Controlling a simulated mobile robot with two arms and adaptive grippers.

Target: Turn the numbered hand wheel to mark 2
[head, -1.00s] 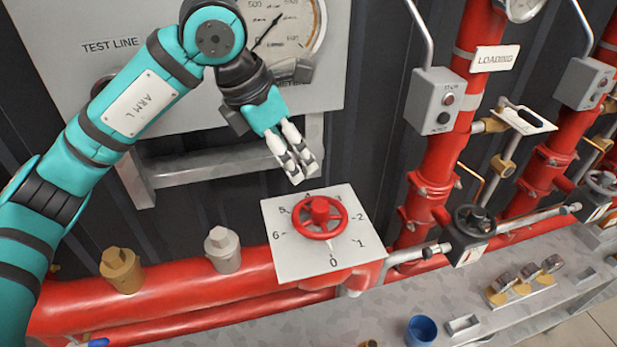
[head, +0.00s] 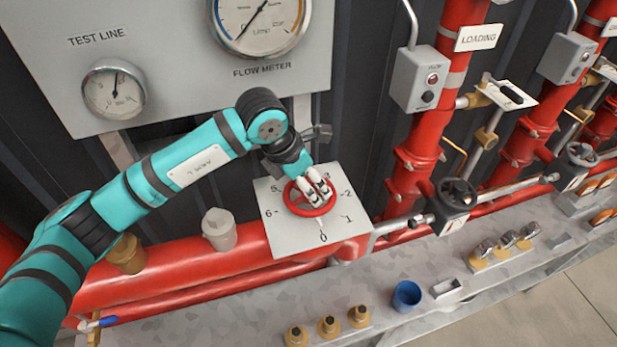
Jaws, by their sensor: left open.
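The red hand wheel (head: 309,209) sits on a pale square plate (head: 277,237) marked with numbers around its edge. The 0 is at the front, 1 and 2 are on the right, and 6 is on the left. My left gripper (head: 320,197) is open, with its pale fingers over the right part of the wheel, hiding its hub and part of the rim. I cannot tell whether the fingers touch the wheel. My right gripper is not in view.
A red pipe (head: 180,262) runs behind the grey bench (head: 240,310). A blue cup (head: 407,296) and several brass fittings (head: 329,327) stand on the bench. A black hand wheel (head: 456,193) and a grey switch box (head: 419,80) are to the right.

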